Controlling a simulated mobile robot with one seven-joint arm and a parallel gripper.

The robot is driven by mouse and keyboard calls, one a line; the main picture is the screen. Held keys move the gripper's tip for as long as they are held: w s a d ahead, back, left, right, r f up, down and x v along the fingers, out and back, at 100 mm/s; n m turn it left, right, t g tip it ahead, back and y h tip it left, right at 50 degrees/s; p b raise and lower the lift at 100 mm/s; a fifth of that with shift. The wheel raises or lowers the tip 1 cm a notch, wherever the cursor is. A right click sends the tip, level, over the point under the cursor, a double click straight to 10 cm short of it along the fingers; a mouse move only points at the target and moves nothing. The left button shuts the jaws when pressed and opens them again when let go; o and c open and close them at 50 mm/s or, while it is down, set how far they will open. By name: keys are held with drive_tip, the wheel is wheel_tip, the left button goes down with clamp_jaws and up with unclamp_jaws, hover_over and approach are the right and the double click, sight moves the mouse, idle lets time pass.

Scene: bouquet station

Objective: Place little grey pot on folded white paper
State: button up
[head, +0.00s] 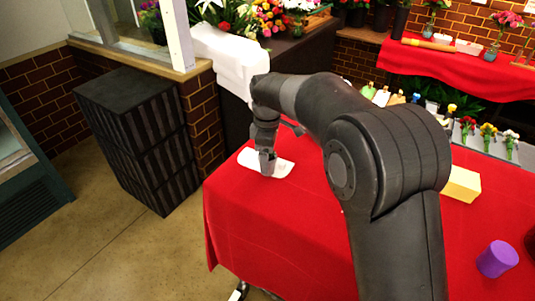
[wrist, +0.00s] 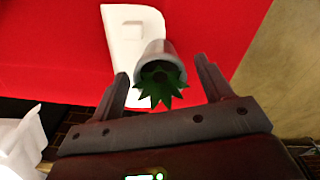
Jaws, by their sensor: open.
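The little grey pot (wrist: 156,48), with a spiky green plant (wrist: 160,85) in its mouth, is in the wrist view. Its mouth faces the camera, and it overlaps the white paper (wrist: 122,30), seeming to stand on it. My gripper (wrist: 165,80) is open, with one finger on each side of the pot and visible gaps beside it. In the head view my gripper (head: 267,168) points down over the white paper (head: 284,170) near the left end of the red table. There I cannot tell the pot from the gripper.
A yellow block (head: 462,184) and a purple cup (head: 497,259) are on the red table (head: 270,235) to the right. A dark slatted crate (head: 140,135) stands on the floor at left. Small flowers (head: 487,130) line the far right side. The table's front left is clear.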

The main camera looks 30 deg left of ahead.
wheel_tip(320, 180, up, 12)
drive_tip(key=d+r+m+t, duration=0.1)
drive_tip(key=d+r+m, duration=0.2)
drive_tip(key=d, duration=0.6)
drive_tip(key=d+r+m+t+y, duration=0.15)
drive_tip(key=d+m, duration=0.25)
drive_tip(key=d, duration=0.6)
drive_tip(key=d+r+m+h, duration=0.1)
drive_tip(key=d+r+m, duration=0.2)
drive_tip(key=d, duration=0.6)
drive_tip(key=s+d+f+m+t, duration=0.1)
drive_tip(key=s+d+f+m, duration=0.3)
drive_tip(key=d, duration=0.7)
drive_tip(key=s+d+f+m+t, duration=0.2)
drive_tip(key=s+d+f+m, duration=0.2)
drive_tip(key=s+d+m, duration=0.4)
drive_tip(key=s+d, duration=0.2)
drive_tip(key=s, duration=0.3)
drive_tip(key=shift+s+d, duration=0.15)
drive_tip(key=shift+d, duration=0.2)
drive_tip(key=shift+o, duration=0.3)
